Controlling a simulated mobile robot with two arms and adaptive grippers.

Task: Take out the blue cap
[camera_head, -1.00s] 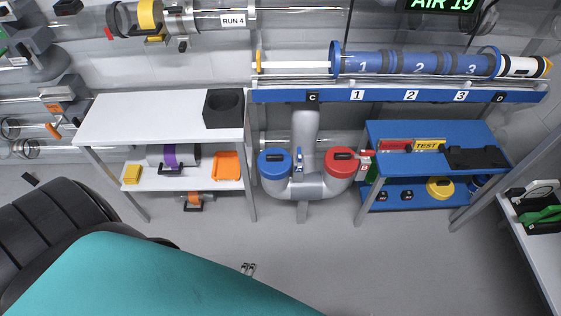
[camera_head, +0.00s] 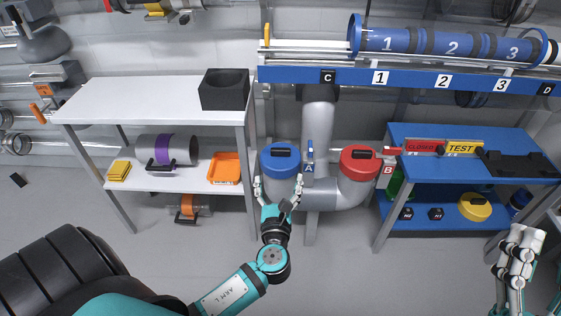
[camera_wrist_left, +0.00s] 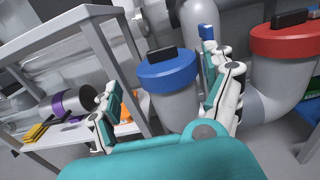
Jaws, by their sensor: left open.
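The blue cap (camera_head: 281,160) is a round lid with a black handle on top, seated on the left mouth of the grey Y-shaped pipe (camera_head: 317,130). It also shows in the left wrist view (camera_wrist_left: 166,70), ahead of the fingers. My left gripper (camera_head: 279,184) is open and empty, with its fingers spread in front of and below the cap in the head view. I cannot tell whether a finger touches the pipe. My right gripper (camera_head: 522,240) is at the lower right edge, apart from everything; its fingers appear upright.
A red cap (camera_head: 360,160) sits on the right mouth. A blue lever marked A (camera_head: 309,150) stands between the caps. A white table (camera_head: 160,98) with a black block (camera_head: 224,90) is left; a blue table (camera_head: 470,140) is right. A blue rail (camera_head: 420,78) runs above.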

